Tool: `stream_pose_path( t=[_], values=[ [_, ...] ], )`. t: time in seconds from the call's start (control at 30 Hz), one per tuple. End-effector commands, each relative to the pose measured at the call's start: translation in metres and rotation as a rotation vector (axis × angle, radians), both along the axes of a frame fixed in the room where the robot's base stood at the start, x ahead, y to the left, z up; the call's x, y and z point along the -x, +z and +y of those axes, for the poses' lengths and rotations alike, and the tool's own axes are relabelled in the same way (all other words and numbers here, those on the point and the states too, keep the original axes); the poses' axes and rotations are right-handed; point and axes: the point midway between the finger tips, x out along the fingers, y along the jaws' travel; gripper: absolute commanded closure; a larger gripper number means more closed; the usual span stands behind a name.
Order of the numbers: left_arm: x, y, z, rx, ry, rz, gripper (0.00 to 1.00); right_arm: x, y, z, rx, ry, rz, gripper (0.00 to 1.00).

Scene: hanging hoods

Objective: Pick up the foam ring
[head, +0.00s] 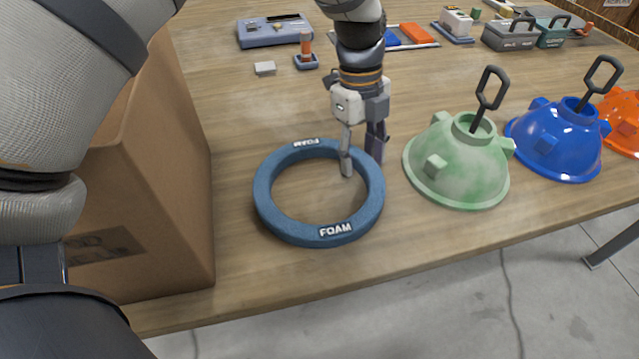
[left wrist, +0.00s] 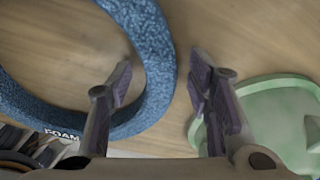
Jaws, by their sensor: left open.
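The blue foam ring (head: 275,218) lies flat on the wooden table, with the word FOAM on its near side. My left gripper (head: 361,165) points down over the ring's right side and is open. In the head view one finger is inside the ring's hole and the other is just outside its band. In the left wrist view the ring's band (left wrist: 152,45) passes between the two open fingers (left wrist: 160,80). I cannot tell whether either finger touches the ring. My right gripper is not in view.
A green hood (head: 458,165) stands close to the right of the gripper, with blue (head: 555,140) and orange (head: 622,118) hoods beyond. A cardboard box (head: 165,180) stands at left. The table's front edge is near the ring. Small items and toolboxes (head: 510,34) lie at the back.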

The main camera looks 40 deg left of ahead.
Motion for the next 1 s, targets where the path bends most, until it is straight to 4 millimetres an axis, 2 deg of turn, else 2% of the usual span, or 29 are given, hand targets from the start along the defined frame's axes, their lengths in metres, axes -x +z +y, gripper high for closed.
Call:
stream_pose_path(
  t=[0.07,0.27,0.57,0.67,0.77,0.87,1.0],
  values=[
    [0.0,0.001,0.0,0.0,0.0,-0.001,0.54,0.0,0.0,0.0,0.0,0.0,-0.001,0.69],
    [0.0,0.001,0.0,0.0,0.0,-0.001,0.97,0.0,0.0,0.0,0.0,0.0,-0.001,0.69],
    [0.0,0.002,0.0,0.0,0.0,-0.001,0.97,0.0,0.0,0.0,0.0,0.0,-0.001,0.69],
    [-0.001,0.008,0.0,0.001,-0.001,-0.002,0.97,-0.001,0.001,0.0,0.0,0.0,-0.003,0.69],
    [-0.001,0.024,0.0,0.001,-0.001,-0.006,0.97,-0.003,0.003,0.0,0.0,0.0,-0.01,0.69],
    [-0.002,0.052,0.0,0.002,-0.002,-0.009,0.97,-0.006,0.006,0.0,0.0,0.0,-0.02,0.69],
    [-0.001,0.102,0.0,0.002,0.001,-0.012,0.97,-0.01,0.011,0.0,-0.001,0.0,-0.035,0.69]
  ],
)
